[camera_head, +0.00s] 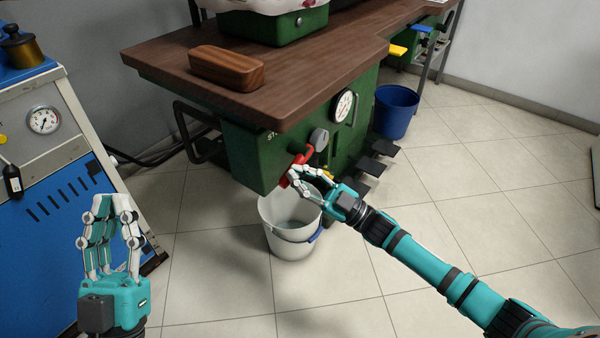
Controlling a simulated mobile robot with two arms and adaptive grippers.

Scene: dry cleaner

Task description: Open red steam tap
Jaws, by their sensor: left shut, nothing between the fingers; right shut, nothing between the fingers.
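The red steam tap (304,155) sticks out from the corner of the green machine cabinet (250,158), under the wooden table top. My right gripper (291,176) reaches in from the lower right, its fingertips at the lower end of the red tap. It is shut with nothing held; the fingers partly cover the tap, and I cannot tell whether they touch it. My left gripper (108,203) is at the lower left, fingers pointing up, shut and empty, well away from the tap.
A white bucket (290,235) stands on the floor below the tap. Black pedals (378,166) and a blue bin (396,112) are to the right. A wooden block (227,68) lies on the table top (160,57). A blue and grey machine (60,190) stands at left.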

